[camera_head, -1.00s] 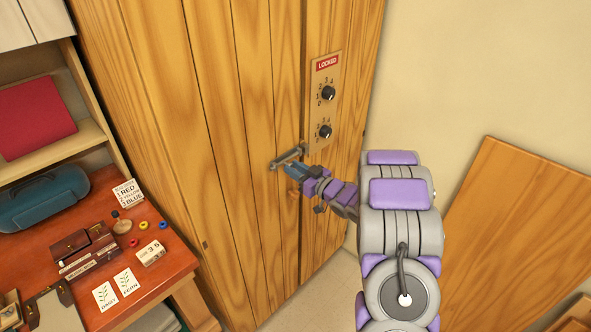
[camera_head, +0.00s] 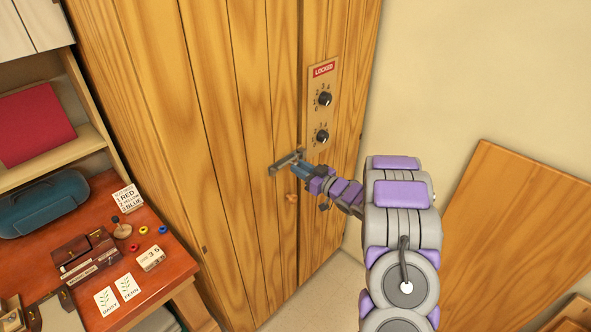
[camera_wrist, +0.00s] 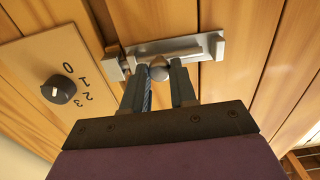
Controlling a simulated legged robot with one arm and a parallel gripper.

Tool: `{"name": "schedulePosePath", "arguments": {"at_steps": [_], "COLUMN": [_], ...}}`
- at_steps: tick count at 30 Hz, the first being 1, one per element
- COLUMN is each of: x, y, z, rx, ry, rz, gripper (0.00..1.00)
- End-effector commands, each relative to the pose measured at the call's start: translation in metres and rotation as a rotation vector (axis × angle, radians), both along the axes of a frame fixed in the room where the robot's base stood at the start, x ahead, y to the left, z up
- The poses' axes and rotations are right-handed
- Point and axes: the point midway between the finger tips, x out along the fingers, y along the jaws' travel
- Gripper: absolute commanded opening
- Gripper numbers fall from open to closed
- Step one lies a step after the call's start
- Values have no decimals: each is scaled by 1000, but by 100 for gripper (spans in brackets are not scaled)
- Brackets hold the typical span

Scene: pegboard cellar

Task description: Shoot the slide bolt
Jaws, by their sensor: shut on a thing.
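The metal slide bolt (camera_head: 278,164) is mounted across the wooden cabinet doors near their meeting edge. In the wrist view its grey plate and bar (camera_wrist: 214,46) run across the boards, with a small bracket (camera_wrist: 115,70) at the left end. A round bolt knob (camera_wrist: 158,73) sits between my fingers. My gripper (camera_head: 297,166) is shut on this knob; its two fingers (camera_wrist: 160,76) flank it in the wrist view. I cannot tell how far the bar reaches into the bracket.
A panel with two dials and a red LOCKED sign (camera_head: 323,70) is just above the bolt. A small wooden knob (camera_head: 292,197) is below my gripper. A cluttered red-brown desk (camera_head: 172,263) stands left. A wooden board (camera_head: 515,230) leans at the right wall.

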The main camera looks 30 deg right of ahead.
Motion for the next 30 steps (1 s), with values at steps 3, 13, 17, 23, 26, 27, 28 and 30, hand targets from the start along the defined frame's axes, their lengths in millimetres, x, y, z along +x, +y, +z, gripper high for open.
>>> {"name": "schedulePosePath", "arguments": {"at_steps": [3, 13, 17, 23, 26, 27, 28, 30], "x": [4, 5, 4, 4, 4, 3, 3, -1], "y": [-10, -13, -12, -11, -10, -9, -9, -11], "z": [4, 3, 2, 1, 1, 1, 1, 1], "rx": [-2, -2, -1, -1, -2, -2, -3, -4], "ry": [-6, -7, -6, -3, -3, -2, -2, -1], "rz": [-1, -5, -4, -2, -1, -1, -1, -2], "gripper": [0, 29, 42, 52, 52, 52, 52, 52]}}
